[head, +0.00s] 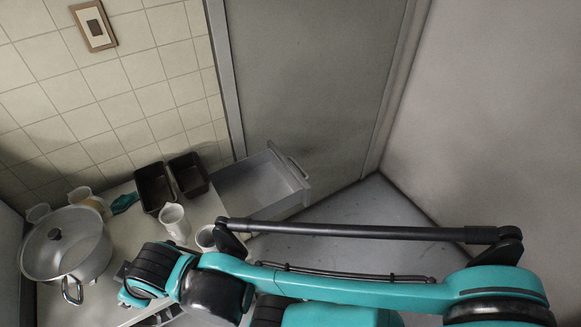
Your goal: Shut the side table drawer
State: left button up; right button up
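The side table (122,238) stands at the left against the tiled wall. Its drawer (258,183) is pulled out to the right, open and looking empty inside. A bar handle (298,167) is on the drawer's front panel. A teal arm of mine comes in from the right and crosses in front of the table and the drawer's near side. Dark parts by its wrist (160,317) show low over the table; its fingers cannot be made out. No gripper is seen touching the drawer. My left gripper is not in view.
A lidded pot (67,250), two dark loaf tins (155,187) (188,175), white cups (174,222) and jars (85,200) crowd the table. A grey panel (305,85) stands behind the drawer. Floor (345,208) right of the drawer is clear up to the wall.

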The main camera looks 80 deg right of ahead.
aim_at(263, 185)
jog(key=k+l+z, duration=0.15)
jog(key=l+z, duration=0.25)
jog(key=k+l+z, duration=0.1)
jog(key=l+z, duration=0.3)
jog(key=k+l+z, duration=0.1)
jog(key=l, duration=0.95)
jog(key=k+l+z, duration=0.1)
jog(key=l, duration=1)
jog(key=i+l+u, duration=0.45)
jog(key=i+l, duration=0.2)
jog(key=k+l+u, duration=0.25)
jog(key=k, duration=0.2)
jog(key=j, duration=0.1)
